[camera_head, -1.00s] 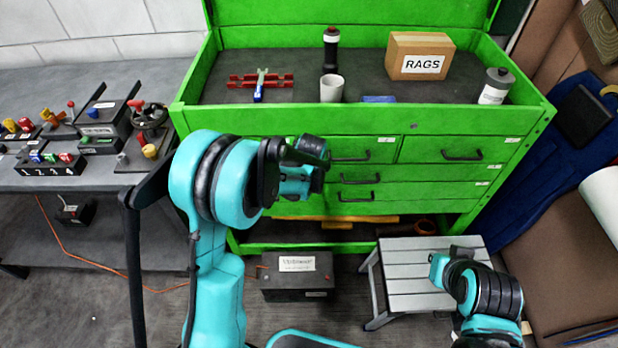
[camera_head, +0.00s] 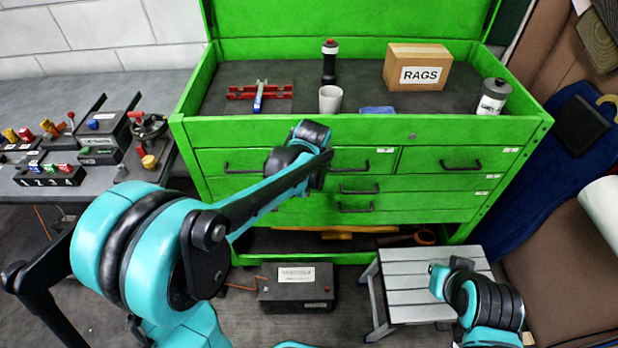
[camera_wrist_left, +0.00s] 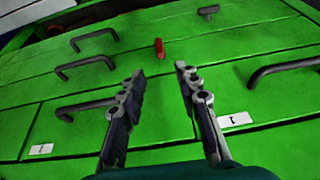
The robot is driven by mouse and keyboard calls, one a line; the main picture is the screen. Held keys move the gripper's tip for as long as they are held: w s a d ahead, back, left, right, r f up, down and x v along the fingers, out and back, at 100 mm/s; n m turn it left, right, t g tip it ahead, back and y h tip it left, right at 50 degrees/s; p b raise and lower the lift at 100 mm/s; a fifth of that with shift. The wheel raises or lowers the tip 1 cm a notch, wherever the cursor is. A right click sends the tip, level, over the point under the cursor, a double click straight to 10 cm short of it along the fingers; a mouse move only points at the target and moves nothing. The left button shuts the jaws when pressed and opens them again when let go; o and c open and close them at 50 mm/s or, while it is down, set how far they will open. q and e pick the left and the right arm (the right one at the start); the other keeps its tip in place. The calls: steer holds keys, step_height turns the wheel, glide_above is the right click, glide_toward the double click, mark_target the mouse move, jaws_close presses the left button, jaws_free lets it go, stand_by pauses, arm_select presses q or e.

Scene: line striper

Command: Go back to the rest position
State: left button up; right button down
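My left arm (camera_head: 150,245) reaches from the lower left across to the front of the green tool chest (camera_head: 410,127). Its wrist (camera_head: 305,150) is in front of the upper drawers, and its fingers cannot be made out in the head view. In the left wrist view my left gripper (camera_wrist_left: 161,80) is open, with nothing between its fingers, facing the green drawer fronts and dark handles (camera_wrist_left: 285,68). A small red thing (camera_wrist_left: 159,47) shows beyond the fingertips. My right arm (camera_head: 485,305) is folded low at the right, over the grey step stool; its fingers cannot be made out.
On the chest top stand a RAGS box (camera_head: 418,68), a white cup (camera_head: 330,98), a dark bottle (camera_head: 329,62), a grey canister (camera_head: 492,97) and a red rack (camera_head: 262,92). A bench (camera_head: 100,186) with switches is left. A step stool (camera_head: 405,285) and black battery box (camera_head: 297,288) stand below.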

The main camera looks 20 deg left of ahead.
stand_by(0.3)
arm_select(q)
steer(key=s+r+m+t, duration=0.1)
steer(key=s+r, duration=0.1)
steer(key=s, duration=0.9)
steer(key=s+a+r+m+t+h, duration=0.1)
steer(key=s+r+m, duration=0.1)
steer(key=s, duration=0.9)
steer(key=shift+a+r+t, duration=0.25)
steer(key=shift+a+t, duration=0.05)
steer(key=shift+t, duration=0.1)
steer(key=shift+s, duration=0.1)
